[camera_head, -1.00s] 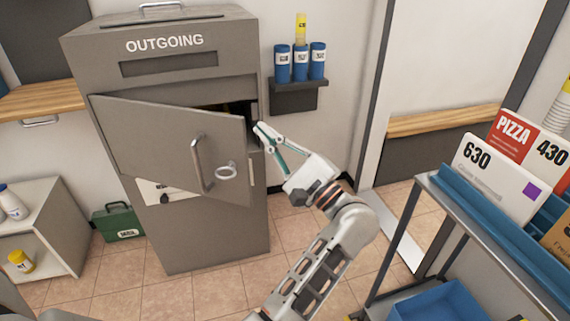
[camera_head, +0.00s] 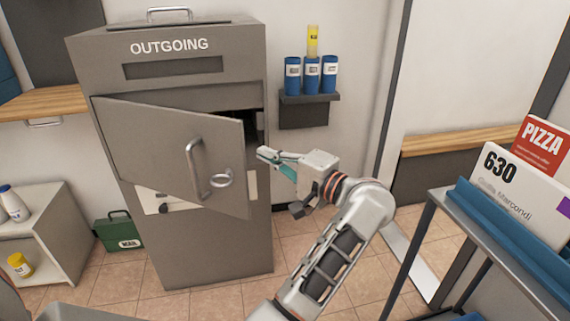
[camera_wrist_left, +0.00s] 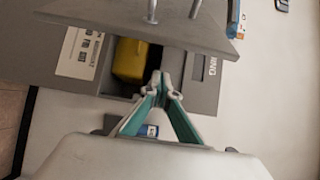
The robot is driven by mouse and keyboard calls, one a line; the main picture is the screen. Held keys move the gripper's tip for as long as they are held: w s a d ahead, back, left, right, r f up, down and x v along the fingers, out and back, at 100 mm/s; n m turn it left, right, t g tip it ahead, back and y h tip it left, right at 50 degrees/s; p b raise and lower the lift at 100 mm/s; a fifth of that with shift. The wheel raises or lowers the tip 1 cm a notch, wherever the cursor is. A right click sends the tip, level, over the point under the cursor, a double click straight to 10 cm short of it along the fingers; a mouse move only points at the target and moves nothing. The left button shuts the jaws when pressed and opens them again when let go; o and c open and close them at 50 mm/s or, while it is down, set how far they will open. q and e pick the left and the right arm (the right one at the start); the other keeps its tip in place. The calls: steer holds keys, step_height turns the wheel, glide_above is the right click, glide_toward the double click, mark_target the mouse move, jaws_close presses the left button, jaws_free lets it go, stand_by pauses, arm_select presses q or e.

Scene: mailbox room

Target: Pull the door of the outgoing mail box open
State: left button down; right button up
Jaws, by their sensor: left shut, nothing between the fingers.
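The grey outgoing mail box (camera_head: 215,240) stands left of centre in the head view. Its door (camera_head: 140,135) is partly open, hinged at the left, with a dark gap along its right edge. The door has a metal handle (camera_head: 194,165) and a ring-shaped part (camera_head: 221,179). My left gripper (camera_head: 262,153) is shut and empty, just right of the door's free edge, by the gap. In the left wrist view, the shut fingertips (camera_wrist_left: 160,78) point at the opening behind the door (camera_wrist_left: 130,22), where a yellow object (camera_wrist_left: 131,59) shows inside. My right gripper is not in view.
A wall shelf (camera_head: 303,112) with blue canisters (camera_head: 312,75) is right of the box. A cart (camera_head: 480,225) with parcels stands at the right. A white shelf unit (camera_head: 55,230) and a green case (camera_head: 119,232) are at the left. Tiled floor is free before the box.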

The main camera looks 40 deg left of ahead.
arm_select(q)
steer(key=shift+s+a, duration=0.1)
steer(key=shift+s, duration=1.8)
